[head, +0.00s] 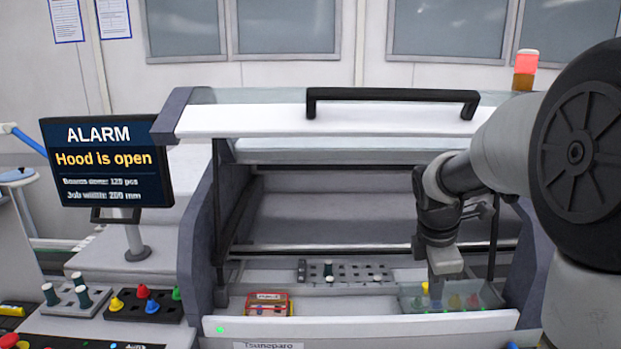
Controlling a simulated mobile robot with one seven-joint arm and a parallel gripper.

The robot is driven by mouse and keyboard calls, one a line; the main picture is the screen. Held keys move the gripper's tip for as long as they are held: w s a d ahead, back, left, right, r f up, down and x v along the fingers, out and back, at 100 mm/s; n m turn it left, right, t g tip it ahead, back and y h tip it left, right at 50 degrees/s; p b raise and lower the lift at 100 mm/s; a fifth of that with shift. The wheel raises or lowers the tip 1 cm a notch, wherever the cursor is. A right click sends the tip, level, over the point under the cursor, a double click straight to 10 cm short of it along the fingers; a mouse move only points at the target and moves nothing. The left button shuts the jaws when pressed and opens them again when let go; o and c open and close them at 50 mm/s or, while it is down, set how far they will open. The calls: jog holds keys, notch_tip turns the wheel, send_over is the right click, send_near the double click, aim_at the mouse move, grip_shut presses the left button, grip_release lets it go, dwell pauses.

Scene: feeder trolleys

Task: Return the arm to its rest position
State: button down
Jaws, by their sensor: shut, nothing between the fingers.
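My arm comes in from the right side of the head view and bends down inside the open machine. My gripper (440,282) points down over the left part of a clear tray (482,302) at the machine's front right. It is shut, with nothing seen held. Several small coloured pieces, one of them yellow (425,290), sit in the tray beside and below it. The fingertips are small in this view, and I cannot tell whether they touch the tray.
The screen (108,160) reads "Hood is open". A red-yellow box (267,304) and a grey holed rack (345,272) lie inside. The beacon (526,63) is lit red.

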jog(key=s+a+r+m+t, duration=0.1)
jog(key=s+a+r+m, duration=0.1)
jog(key=s+m, duration=0.3)
jog(key=s+a+r+m+t+y, duration=0.1)
jog(key=s+a+r+m, duration=0.2)
jog(key=s, duration=0.6)
jog(key=s+a+r+m+t+y, duration=0.1)
jog(key=s+a+r+m, duration=0.1)
jog(key=s+a+m, duration=0.4)
jog(key=s+m, duration=0.1)
jog(key=m, duration=0.2)
jog(key=shift+r, duration=0.25)
jog(key=shift+s, duration=0.1)
